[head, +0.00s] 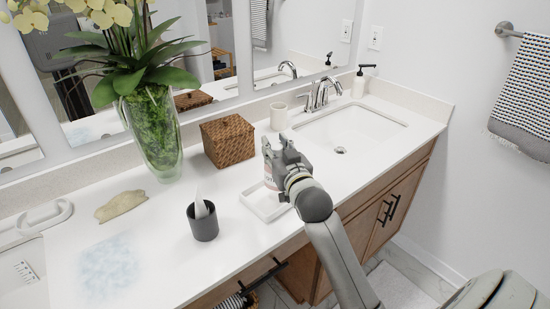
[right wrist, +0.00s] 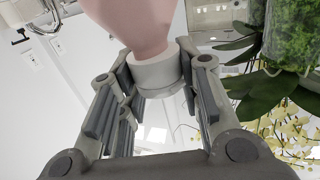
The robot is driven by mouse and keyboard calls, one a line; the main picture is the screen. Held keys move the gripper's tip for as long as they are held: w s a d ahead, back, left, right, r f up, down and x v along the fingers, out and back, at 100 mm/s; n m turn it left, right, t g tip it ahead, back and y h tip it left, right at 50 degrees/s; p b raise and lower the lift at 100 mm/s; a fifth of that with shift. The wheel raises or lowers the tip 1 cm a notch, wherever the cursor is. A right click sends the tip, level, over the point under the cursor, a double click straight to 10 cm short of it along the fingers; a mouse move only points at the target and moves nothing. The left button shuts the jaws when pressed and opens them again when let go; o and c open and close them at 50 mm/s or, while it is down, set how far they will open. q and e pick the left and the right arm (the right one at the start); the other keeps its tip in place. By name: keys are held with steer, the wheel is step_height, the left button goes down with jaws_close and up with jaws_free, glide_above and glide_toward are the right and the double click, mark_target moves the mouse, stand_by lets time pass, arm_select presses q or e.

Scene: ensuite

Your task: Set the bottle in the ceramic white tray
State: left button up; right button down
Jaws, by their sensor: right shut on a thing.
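The bottle (head: 269,184) is pinkish, with a white cap (right wrist: 157,70) that shows in the right wrist view. My right gripper (head: 281,157) is shut on the bottle at its cap end. The bottle's pink body (right wrist: 130,25) extends beyond the fingers. In the head view the gripper and wrist hide much of it. The ceramic white tray (head: 254,209) is a shallow rectangle on the counter, with its near left part showing bare. The bottle is at the far part of the tray; I cannot tell whether it touches the tray floor. My left gripper is not in view.
A dark cup (head: 203,226) with a white item stands left of the tray. A woven box (head: 228,142) and a white cup (head: 278,117) stand behind it. The sink (head: 350,135) is to the right. A glass vase (head: 153,135) with flowers stands at the left.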

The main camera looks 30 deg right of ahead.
steer(key=shift+w+d+f, duration=0.1)
steer(key=shift+w+f, duration=0.05)
steer(key=shift+w, duration=0.05)
step_height(320, 180, down, 2)
steer(key=shift+w+f, duration=0.1)
steer(key=shift+f, duration=0.05)
steer(key=shift+f+p, duration=0.3)
steer(key=shift+f, duration=0.2)
steer(key=shift+f, duration=0.2)
steer(key=c, duration=1)
jaws_free()
steer(key=shift+c, duration=0.2)
